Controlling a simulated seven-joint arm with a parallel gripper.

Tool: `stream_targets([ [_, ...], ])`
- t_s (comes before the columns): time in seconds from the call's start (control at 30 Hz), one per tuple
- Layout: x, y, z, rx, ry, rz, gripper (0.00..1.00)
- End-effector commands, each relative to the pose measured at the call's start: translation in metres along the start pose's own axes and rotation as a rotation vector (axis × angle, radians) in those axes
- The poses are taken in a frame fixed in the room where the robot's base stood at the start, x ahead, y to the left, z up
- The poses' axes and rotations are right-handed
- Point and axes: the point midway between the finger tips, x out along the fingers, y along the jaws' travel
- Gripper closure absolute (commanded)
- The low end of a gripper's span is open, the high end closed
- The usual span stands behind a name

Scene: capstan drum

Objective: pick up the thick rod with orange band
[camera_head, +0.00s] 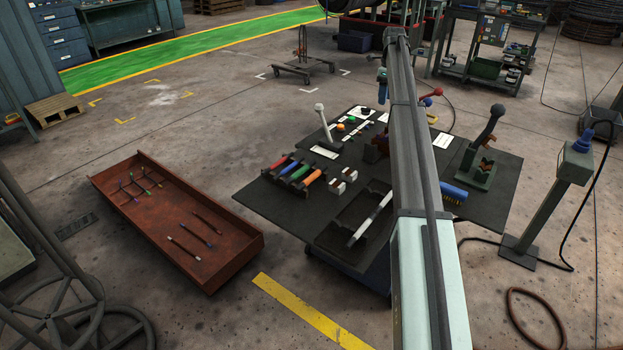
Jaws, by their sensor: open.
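Nothing covers the orange-banded rod. My arm reaches over the table to its right, apart from it. I cannot make out my gripper or its fingers at the far end of the arm.
Two small white-and-brown blocks (337,186) and a black tray with a silver rod (370,218) lie right of the rods. A white-handled lever (323,122) stands behind them. A rust-red tray (229,267) with several thin rods is at left.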

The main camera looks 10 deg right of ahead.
Motion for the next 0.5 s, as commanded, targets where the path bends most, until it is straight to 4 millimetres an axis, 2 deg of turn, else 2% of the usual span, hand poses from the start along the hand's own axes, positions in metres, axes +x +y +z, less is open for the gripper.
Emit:
stream_targets([
  [0.27, 0.000, 0.003, 0.004, -0.005, 0.000, 0.000, 0.47],
  [0.37, 0.000, 0.015, 0.024, -0.028, 0.000, 0.000, 0.47],
  [0.47, -0.002, 0.040, 0.060, -0.070, -0.001, -0.002, 0.47],
  [0.5, -0.002, 0.056, 0.075, -0.092, -0.002, -0.003, 0.47],
])
